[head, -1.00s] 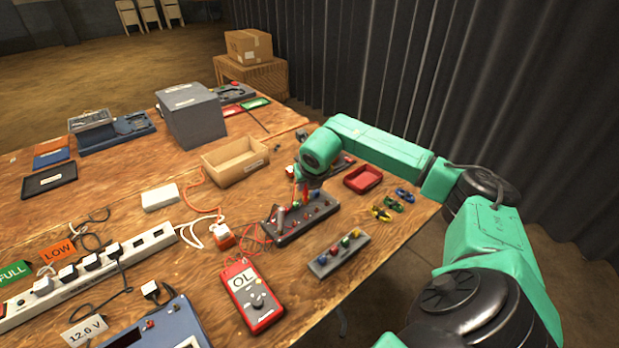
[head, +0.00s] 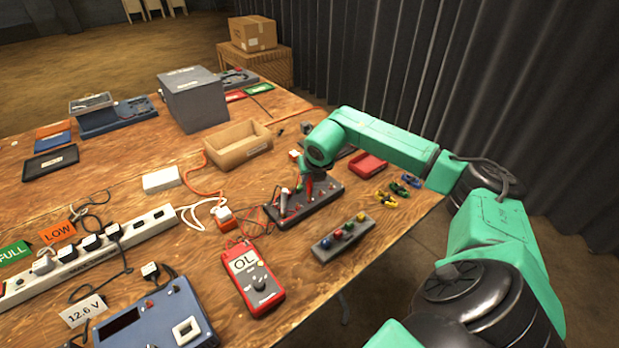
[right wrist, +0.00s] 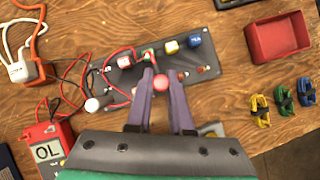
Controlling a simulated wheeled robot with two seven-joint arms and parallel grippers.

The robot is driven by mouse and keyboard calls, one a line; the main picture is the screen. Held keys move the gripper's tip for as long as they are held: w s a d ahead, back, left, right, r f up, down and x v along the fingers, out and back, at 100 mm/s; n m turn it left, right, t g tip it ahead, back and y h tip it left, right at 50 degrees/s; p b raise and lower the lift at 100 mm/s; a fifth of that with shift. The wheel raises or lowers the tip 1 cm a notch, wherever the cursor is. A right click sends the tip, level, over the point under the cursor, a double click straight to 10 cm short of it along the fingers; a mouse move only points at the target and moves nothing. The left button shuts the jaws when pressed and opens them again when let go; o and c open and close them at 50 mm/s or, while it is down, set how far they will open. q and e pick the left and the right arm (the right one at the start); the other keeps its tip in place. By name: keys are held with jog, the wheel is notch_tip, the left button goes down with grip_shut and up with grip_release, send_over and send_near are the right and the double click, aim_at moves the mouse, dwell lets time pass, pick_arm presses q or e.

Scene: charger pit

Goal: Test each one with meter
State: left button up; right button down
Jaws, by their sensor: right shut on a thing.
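The red meter (head: 253,278) lies at the front middle, reading OL; it also shows in the right wrist view (right wrist: 47,150). Its leads run to a dark test board (head: 325,202). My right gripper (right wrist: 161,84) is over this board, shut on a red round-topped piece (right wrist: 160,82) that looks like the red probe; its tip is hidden. A pale upright piece (head: 284,203) stands at the board's left end. A grey rack (head: 325,252) with several coloured parts lies in front. My left gripper is not in view.
A red tray (head: 367,164) and coloured clips (head: 387,199) lie right of the board. A wooden box (head: 237,150) is behind. A white power strip (head: 90,258) and a blue 12.6 V unit (head: 160,325) fill the left front. Loose cables cross between.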

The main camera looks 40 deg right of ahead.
dwell(0.4)
jog(key=shift+b, duration=0.4)
dwell(0.7)
jog(key=shift+f+b, duration=0.65)
jog(key=shift+b, duration=0.1)
dwell(0.9)
jog(key=shift+f+b, duration=0.25)
jog(key=shift+b, duration=0.3)
dwell(0.3)
jog(key=shift+c, duration=2.1)
grip_release()
